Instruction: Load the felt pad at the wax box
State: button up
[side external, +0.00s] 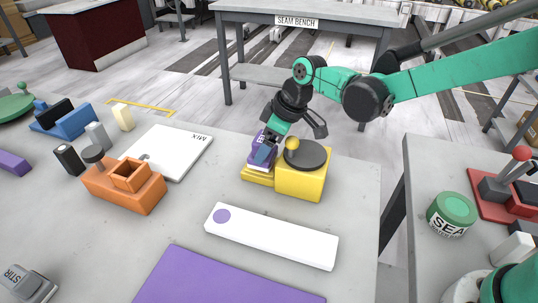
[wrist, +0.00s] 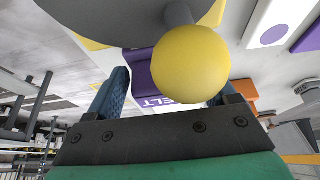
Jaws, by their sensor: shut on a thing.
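The felt pad (side external: 258,159) is a purple block with a pale lower edge and white lettering. It is at the low front step of the yellow wax box (side external: 300,183); I cannot tell whether it rests on the step. The box has a dark round disc (side external: 308,154) on top and a yellow ball knob (side external: 292,143). My gripper (side external: 265,153) is shut on the felt pad, beside the disc. In the wrist view, the pad (wrist: 140,74) shows between the blue fingers (wrist: 168,96), with "ELT" readable. The yellow knob (wrist: 190,65) hides much of it.
A white strip with a purple dot (side external: 275,237) lies in front of the box. A purple mat (side external: 220,280) is nearer. An orange fixture (side external: 125,187) and a white MIX board (side external: 175,153) stand left. A gap separates the slab from the right-hand table (side external: 425,165).

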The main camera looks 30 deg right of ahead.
aim_at(258, 136)
jog(key=shift+f, duration=0.55)
dwell(1.1)
jog(key=shift+r, duration=3.55)
